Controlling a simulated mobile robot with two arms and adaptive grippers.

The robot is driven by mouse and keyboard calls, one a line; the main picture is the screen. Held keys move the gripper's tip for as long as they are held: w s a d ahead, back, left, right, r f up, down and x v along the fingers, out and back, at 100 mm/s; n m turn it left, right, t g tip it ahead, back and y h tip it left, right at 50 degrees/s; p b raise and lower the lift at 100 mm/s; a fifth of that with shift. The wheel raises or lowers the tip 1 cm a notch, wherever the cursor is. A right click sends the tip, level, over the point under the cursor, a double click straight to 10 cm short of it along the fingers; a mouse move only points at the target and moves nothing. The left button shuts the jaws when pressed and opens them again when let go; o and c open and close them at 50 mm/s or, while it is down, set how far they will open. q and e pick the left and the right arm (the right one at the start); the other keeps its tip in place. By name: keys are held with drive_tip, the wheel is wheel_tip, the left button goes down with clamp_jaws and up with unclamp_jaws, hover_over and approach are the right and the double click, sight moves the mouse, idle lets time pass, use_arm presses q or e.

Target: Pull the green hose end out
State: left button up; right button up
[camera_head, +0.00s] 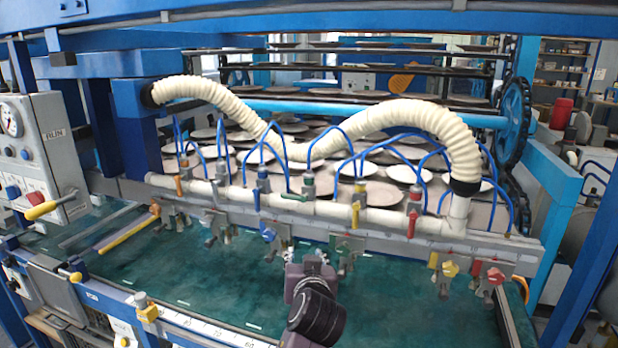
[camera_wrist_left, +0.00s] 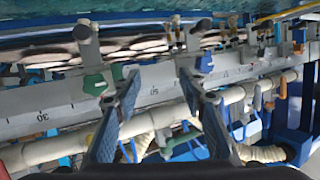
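A green valve fitting (camera_head: 309,186) with a blue hose looping from its top stands on the cream pipe in the head view. A green part (camera_wrist_left: 165,153) also shows low between my fingers in the left wrist view. I cannot tell which green part is the hose end. A green-knobbed clamp (camera_head: 346,244) hangs on the rail below; a green knob (camera_wrist_left: 95,84) shows left of my fingers in the wrist view. My left gripper (camera_head: 310,258) is in front of the rail, between the blue and green knobs. Its fingers (camera_wrist_left: 158,76) are apart and empty. My right gripper is not in view.
A blue-knobbed clamp (camera_head: 268,235) is left of my left gripper; it also shows in the wrist view (camera_wrist_left: 204,63). Yellow (camera_head: 449,269) and red (camera_head: 495,276) knobs are farther right. A ribbed cream hose (camera_head: 425,115) arches above the pipe. The green bed (camera_head: 200,268) is mostly clear.

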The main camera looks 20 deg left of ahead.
sight(310, 177)
use_arm(q)
drive_tip(key=w+d+r+n+t+y, duration=0.1)
drive_tip(key=w+r+n+t+y, duration=0.15)
drive_tip(key=r, duration=1.35)
drive_tip(key=shift+m, duration=0.25)
drive_tip(key=p+x, duration=0.1)
drive_tip(key=x, duration=0.2)
drive_tip(key=p+x, duration=0.1)
drive_tip(key=x, duration=0.2)
drive_tip(key=shift+w+d+r, duration=0.1)
drive_tip(key=shift+w+r, duration=0.1)
drive_tip(key=shift+x, duration=0.95)
drive_tip(key=shift+f, duration=0.15)
drive_tip(key=shift+c, duration=0.4)
drive_tip(key=shift+d, duration=0.1)
clamp_jaws()
